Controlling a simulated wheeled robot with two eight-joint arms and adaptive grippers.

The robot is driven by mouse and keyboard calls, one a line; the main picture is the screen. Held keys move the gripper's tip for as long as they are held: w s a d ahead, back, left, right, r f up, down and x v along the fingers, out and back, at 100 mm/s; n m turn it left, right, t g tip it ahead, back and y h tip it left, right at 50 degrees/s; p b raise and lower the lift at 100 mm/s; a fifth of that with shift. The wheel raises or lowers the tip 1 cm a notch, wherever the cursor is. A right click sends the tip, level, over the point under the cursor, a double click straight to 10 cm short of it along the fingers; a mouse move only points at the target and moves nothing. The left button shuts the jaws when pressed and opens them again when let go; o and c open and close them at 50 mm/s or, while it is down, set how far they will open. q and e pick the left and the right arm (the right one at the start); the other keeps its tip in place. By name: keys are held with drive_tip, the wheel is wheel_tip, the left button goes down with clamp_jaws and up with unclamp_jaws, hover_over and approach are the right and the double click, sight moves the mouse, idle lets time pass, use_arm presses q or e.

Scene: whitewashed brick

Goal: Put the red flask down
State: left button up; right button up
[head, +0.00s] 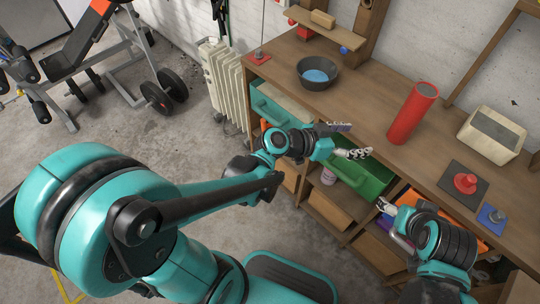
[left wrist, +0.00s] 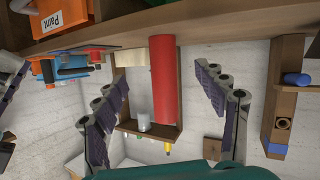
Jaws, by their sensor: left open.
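The red flask (head: 412,114) stands upright on the wooden workbench (head: 366,112), toward the back. My left gripper (head: 360,140) is open and empty at the bench's front edge, left of the flask and apart from it. In the left wrist view, the flask (left wrist: 164,80) appears upside down, beyond and between the two spread fingers (left wrist: 160,88). My right gripper (head: 384,206) is low at the bench front, by the drawers; its fingers are too small and partly hidden to read.
A dark bowl (head: 317,73) with blue contents stands left of the flask. A cream box (head: 491,135), a dark plate with a red knobbed piece (head: 465,183) and a blue piece (head: 491,218) lie to the right. An open green drawer (head: 363,175) juts out below my left gripper.

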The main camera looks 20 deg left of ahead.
use_arm(q)
drive_tip(key=s+a+f+n+g+y, duration=0.1)
drive_tip(key=s+a+n+y, duration=0.2)
drive_tip(key=a, duration=0.6)
drive_tip(key=s+a+f+n+g+y, duration=0.1)
drive_tip(key=s+a+n+y, duration=0.3)
drive_tip(key=s+a+y, duration=0.3)
drive_tip(key=s+a, duration=0.3)
drive_tip(key=shift+s+f+n+g, duration=0.15)
drive_tip(key=shift+f+n+g, duration=0.15)
drive_tip(key=shift+f, duration=0.1)
